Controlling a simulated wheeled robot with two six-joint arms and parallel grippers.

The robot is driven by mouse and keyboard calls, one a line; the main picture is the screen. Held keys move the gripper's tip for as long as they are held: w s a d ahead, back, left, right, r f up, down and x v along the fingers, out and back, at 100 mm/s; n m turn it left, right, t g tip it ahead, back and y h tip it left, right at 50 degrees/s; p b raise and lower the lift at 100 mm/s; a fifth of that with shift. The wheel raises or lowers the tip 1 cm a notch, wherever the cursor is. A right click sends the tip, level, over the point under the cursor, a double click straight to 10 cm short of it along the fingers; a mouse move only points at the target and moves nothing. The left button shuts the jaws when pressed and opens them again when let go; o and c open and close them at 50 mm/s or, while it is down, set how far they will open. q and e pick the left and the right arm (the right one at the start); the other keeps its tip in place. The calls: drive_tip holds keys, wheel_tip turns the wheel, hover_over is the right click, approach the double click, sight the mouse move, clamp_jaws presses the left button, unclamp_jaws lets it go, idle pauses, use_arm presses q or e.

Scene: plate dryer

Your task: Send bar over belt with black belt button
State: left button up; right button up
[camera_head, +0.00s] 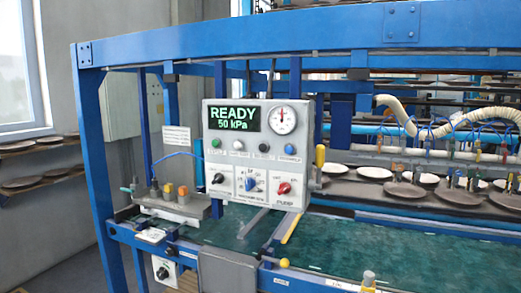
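A grey control panel (212,160) hangs on the blue frame. Its screen (233,119) reads "READY 50 kPa". Below the screen and gauge (283,119) is a row of buttons: green (215,143), white (238,144), black (263,146) and blue (289,149). The labels under them are too small to read. The bar (420,153) with white hoses and suction fittings is at the right, behind the panel, above rows of plates (405,189). The green belt (350,238) runs across below the panel. Neither of my grippers shows.
Three knobs, black (218,178), blue (251,184) and red (284,188), sit low on the panel. A blue beam (300,38) crosses above. A yellow-knobbed lever (283,262) stands at the belt's front edge. Shelves with plates (30,182) are at the left wall.

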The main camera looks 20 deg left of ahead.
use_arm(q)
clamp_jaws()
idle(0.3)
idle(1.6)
